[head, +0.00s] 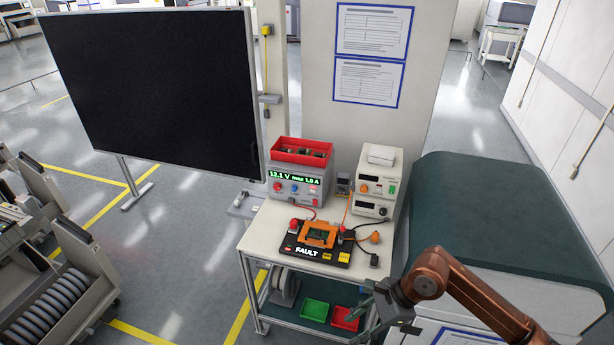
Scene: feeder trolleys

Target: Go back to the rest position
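My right gripper (362,312) is at the bottom of the head view, on the end of my copper-coloured arm coming in from the right. It hangs in front of the test bench's (262,238) right front corner, beside the lower shelf. Its fingers look spread apart, with nothing seen between them. My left arm and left gripper are out of the picture.
On the bench stand a power supply (300,184) under a red bin (301,151), a test fixture (317,240) showing FAULT, and a white instrument (376,182). Green (315,310) and red (345,317) bins sit below. A green-topped cabinet (500,195) is right; feeder trolleys (60,290) left.

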